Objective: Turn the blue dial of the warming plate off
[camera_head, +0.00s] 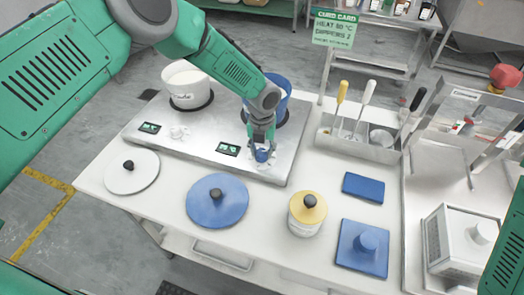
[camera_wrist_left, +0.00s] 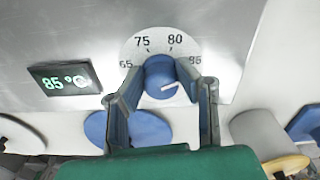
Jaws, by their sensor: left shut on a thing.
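The blue dial (camera_head: 262,156) is on the front right of the silver warming plate (camera_head: 215,128). My left gripper (camera_head: 262,146) reaches down over it. In the left wrist view the blue dial (camera_wrist_left: 158,72) has a white pointer mark and a round scale with 65, 75, 80 and 85. The fingers of my left gripper (camera_wrist_left: 160,92) stand on both sides of the dial and are shut on it. A display (camera_wrist_left: 64,79) left of the dial reads 85 °C. My right gripper is out of view.
A white pot (camera_head: 186,82) and a blue pot (camera_head: 279,88) stand on the plate. In front lie a white lid (camera_head: 131,171), a blue lid (camera_head: 217,201), a yellow-topped jar (camera_head: 306,213) and a blue square lid (camera_head: 361,249). A utensil tray (camera_head: 355,146) stands right.

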